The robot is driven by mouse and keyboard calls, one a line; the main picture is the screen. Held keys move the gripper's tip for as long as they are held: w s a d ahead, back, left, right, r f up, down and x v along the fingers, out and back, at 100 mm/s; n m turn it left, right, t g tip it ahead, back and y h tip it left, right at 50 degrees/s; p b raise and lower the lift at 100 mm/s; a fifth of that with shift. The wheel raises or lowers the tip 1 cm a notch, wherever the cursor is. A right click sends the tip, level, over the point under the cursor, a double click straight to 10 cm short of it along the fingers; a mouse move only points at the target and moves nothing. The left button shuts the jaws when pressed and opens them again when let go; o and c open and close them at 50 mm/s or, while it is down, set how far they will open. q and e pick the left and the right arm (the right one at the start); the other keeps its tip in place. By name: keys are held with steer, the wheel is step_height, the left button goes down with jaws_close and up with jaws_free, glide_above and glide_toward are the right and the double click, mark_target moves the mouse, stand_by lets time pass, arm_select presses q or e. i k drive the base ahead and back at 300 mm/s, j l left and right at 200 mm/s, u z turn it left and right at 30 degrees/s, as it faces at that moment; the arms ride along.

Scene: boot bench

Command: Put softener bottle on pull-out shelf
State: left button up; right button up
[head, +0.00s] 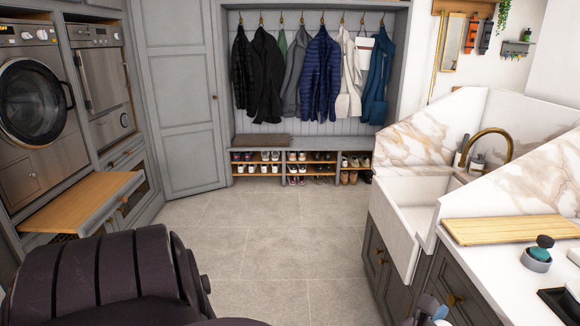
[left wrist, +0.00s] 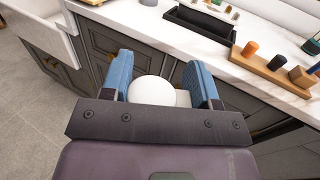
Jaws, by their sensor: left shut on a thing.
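The softener bottle shows in the left wrist view as a white rounded top (left wrist: 152,90) between the two blue fingers of my left gripper (left wrist: 161,82). The gripper is shut on it, in front of the dark counter cabinets. In the head view this gripper (head: 428,307) shows only at the bottom edge, right of centre; most of the bottle is hidden or out of frame there. The pull-out shelf (head: 85,198) is a wooden board with a grey front, pulled out below the washing machine at the left, far from the gripper. My right gripper is not in view.
A bench with shoes (head: 300,147) is at the back. The tiled floor between is clear.

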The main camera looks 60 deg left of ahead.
mark_target(87, 198)
steer(key=j+u, duration=0.1)
steer(key=u, duration=0.35)
steer(key=j+u, duration=0.1)
steer(key=u, duration=0.35)
steer(key=i+j+u, duration=0.1)
steer(key=u, duration=0.25)
steer(key=i+j+u, duration=0.1)
steer(key=j+u, duration=0.3)
steer(key=i+j+u, duration=0.25)
steer(key=u, duration=0.2)
steer(key=i+j+u, duration=0.2)
steer(key=i+u, duration=0.2)
steer(key=i+j+u, duration=0.1)
steer(key=i+u, duration=0.15)
steer(key=u, duration=0.2)
steer(key=i+l+u, duration=0.1)
steer(key=i+u, duration=0.3)
steer(key=i, duration=0.4)
steer(key=i+l, duration=0.1)
steer(key=i, duration=0.4)
steer(key=i+l, duration=0.1)
steer(key=i, duration=0.4)
steer(key=i+l, duration=0.15)
steer(key=i, duration=0.3)
